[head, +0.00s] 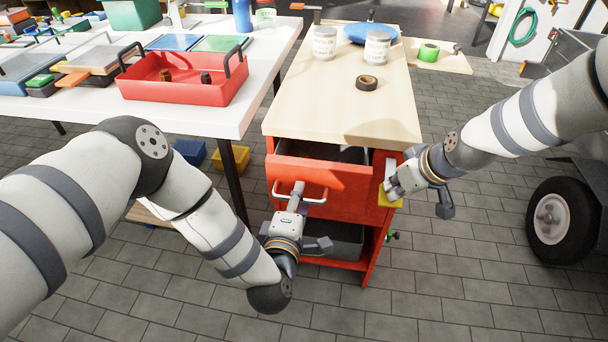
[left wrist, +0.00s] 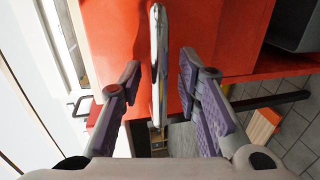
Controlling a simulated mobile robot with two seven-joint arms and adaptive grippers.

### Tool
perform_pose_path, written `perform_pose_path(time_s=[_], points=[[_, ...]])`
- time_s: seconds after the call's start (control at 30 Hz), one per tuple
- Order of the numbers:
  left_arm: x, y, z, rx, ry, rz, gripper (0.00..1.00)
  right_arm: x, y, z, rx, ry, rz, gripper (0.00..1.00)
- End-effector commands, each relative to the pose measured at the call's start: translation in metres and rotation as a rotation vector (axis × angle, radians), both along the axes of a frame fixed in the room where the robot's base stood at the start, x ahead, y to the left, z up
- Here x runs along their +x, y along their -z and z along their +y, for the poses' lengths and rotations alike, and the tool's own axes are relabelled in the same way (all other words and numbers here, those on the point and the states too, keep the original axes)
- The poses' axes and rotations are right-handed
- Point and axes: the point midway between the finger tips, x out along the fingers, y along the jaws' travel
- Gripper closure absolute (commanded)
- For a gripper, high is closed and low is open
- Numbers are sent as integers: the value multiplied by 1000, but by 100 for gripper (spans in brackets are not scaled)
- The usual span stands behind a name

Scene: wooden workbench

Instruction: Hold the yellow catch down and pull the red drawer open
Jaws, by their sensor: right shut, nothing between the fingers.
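The red drawer (head: 338,190) under the bench top stands partly open, with a dark gap showing behind its front. Its pale bar handle (head: 316,201) is on the front. My left gripper (head: 297,188) is at the handle. In the left wrist view the handle (left wrist: 159,60) runs between the two open fingers of my left gripper (left wrist: 160,72), with a gap on both sides. The yellow catch (head: 389,200) is at the right side of the drawer. My right gripper (head: 389,189) is shut and empty over the catch and covers part of it; I cannot tell how hard it presses.
On the wooden top (head: 310,105) are two pale cans, a dark tape roll (head: 367,83) and a blue item. A white table (head: 240,118) with a red tray (head: 190,92) stands left. A dark bin (head: 340,238) sits below the drawer. The floor in front is clear.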

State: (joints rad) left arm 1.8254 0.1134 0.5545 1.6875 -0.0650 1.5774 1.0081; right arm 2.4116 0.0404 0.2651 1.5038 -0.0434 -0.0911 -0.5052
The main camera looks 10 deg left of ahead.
Motion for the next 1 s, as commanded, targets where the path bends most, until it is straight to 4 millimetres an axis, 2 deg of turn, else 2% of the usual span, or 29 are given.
perform_pose_path(time_s=[0.27, 0.37, 0.73, 0.87, 1.0], points=[[0, 0, 0, -1, 0, 0, 57, 0, 1, 0, -1, 0, 1, 100], [-6, -1, 0, -1, 0, 1, 57, 0, 1, 0, -1, 0, 1, 100], [-96, -18, 0, -1, 1, 5, 57, 0, 1, 0, -1, 0, 1, 100], [-114, -21, 0, -3, -1, 5, 57, 0, 1, 0, -1, 0, 1, 100], [-118, -24, 0, -1, 0, 0, 57, 0, 1, 0, -1, 0, 1, 100]])
